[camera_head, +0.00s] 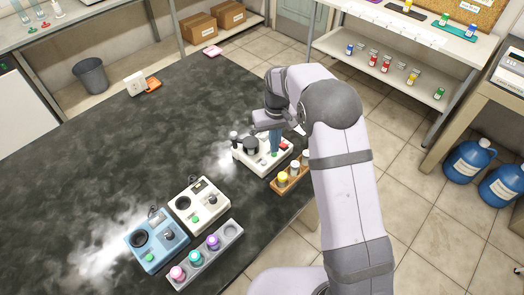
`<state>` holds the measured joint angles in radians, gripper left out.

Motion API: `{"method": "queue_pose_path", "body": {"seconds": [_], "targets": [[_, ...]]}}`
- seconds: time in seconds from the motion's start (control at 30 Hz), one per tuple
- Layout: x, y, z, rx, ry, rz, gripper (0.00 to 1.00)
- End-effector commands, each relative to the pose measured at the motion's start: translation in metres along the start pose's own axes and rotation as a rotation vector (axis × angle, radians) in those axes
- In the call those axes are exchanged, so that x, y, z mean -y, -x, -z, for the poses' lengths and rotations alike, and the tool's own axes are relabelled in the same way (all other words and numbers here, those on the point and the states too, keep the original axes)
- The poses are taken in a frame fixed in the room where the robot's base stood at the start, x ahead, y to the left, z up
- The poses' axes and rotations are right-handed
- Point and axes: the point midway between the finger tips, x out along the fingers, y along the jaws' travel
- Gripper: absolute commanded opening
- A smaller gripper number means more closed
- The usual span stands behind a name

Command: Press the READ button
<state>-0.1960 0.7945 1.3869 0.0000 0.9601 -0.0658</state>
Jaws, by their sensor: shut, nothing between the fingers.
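A white instrument (248,163) sits near the right edge of the dark bench, partly hidden by my arm. It has a dark round part on top, a red part (284,146) at its right side and a small green spot below my fingers. My gripper (274,150) points down over this instrument with its blue-grey fingers shut and empty. I cannot tell whether the fingertips touch it. A blue instrument (160,262) and a cream instrument (214,212) stand at the front, each with a green button. No READ lettering is legible, so I cannot tell which button bears it.
A grey rack (233,230) with pink, teal and purple-capped vials stands in front of the instruments. A wooden rack (280,190) with capped vials sits right beside the white instrument, close to my arm. A white box (134,84) lies far left. The bench's middle is clear.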

Motion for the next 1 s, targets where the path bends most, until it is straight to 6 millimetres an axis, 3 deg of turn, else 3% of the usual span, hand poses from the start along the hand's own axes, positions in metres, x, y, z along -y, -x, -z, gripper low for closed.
{"method": "queue_pose_path", "body": {"seconds": [1.0], "targets": [[0.000,-0.010,0.000,0.001,0.000,0.000,0.00]]}}
